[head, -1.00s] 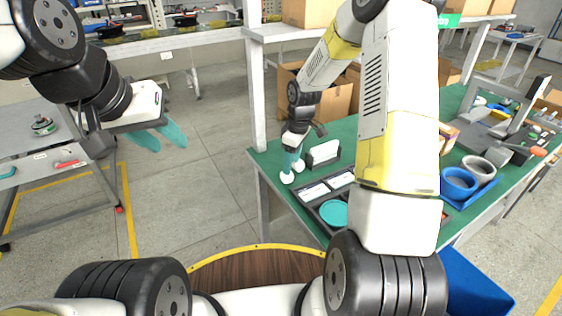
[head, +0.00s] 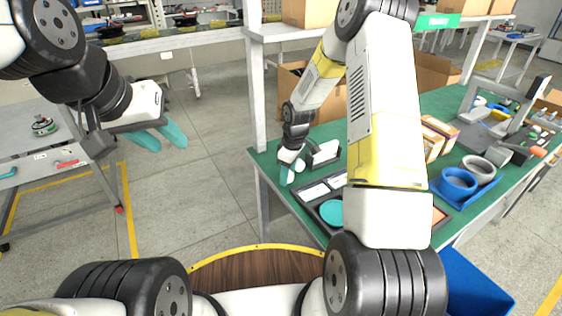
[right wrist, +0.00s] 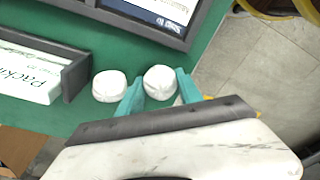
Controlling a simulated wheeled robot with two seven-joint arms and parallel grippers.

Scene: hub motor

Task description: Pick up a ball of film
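Two white crumpled balls of film lie on the green table near its left edge. In the right wrist view, one ball (right wrist: 160,82) is between the teal fingertips of my right gripper (right wrist: 160,75). The other ball (right wrist: 109,86) lies just left of the left finger, outside the grip. My right gripper (head: 287,174) is open around the first ball; I cannot tell whether the fingers touch it. In the head view a white ball (head: 300,167) shows partly behind the fingers. My left gripper (head: 160,137) is open and empty over the floor at the left.
A white packing-label box (right wrist: 27,71) in a dark holder stands beside the balls. A dark tray (head: 312,201) with cards and a teal disc (head: 332,212) is close by.

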